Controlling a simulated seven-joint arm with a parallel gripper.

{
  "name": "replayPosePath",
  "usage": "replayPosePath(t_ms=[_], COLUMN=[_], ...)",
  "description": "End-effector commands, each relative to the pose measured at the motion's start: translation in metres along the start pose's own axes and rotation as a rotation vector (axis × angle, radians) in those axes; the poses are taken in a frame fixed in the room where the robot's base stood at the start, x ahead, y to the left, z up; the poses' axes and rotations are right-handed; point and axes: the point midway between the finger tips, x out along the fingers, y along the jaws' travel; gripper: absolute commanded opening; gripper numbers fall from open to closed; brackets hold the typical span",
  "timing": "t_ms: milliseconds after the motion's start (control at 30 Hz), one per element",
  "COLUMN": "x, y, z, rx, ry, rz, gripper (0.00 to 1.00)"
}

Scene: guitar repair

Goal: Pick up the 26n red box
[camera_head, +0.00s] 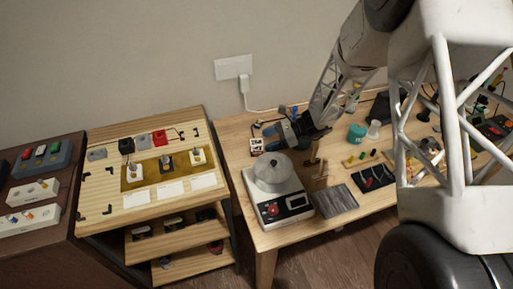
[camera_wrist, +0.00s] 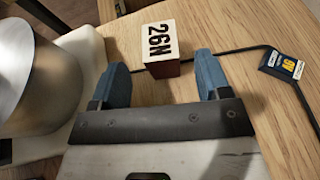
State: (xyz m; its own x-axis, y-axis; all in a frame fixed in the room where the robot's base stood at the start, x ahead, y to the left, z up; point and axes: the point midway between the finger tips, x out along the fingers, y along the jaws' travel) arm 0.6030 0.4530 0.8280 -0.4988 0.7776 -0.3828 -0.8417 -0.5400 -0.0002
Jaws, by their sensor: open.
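The 26N red box (camera_wrist: 166,67) is a small block with a white top marked "26N" and a dark red side. It stands on the wooden table in the wrist view, and a small white and red box (camera_head: 257,145) in the head view appears to be it. My gripper (camera_wrist: 161,64) is open, with one blue finger on each side of the box in the picture. Gaps show between both fingers and the box. How deep the box sits between them is hard to tell. In the head view my gripper (camera_head: 287,134) is low over the table, right of the box.
A metal pot (camera_wrist: 22,75) on a scale (camera_head: 285,210) stands close by my left finger. A black cable and a 9V battery (camera_wrist: 282,65) lie to the right in the wrist view. A dark slab (camera_head: 335,201) and a teal object (camera_head: 357,133) are further right on the table.

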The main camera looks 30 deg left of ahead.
Motion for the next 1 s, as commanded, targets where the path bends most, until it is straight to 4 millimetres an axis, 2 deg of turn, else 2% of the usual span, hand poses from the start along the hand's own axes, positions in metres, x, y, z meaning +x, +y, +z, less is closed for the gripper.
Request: replayPosePath(t_ms=[167,600,1000], x=[0.008,0.049,0.052], y=[0.0,-0.001,-0.001], z=[0.0,0.0,0.0], rx=[0.0,0.001,0.0], ry=[0.0,0.0,0.0], rz=[0.002,0.001,0.0], gripper=[0.7,0.7,0.7])
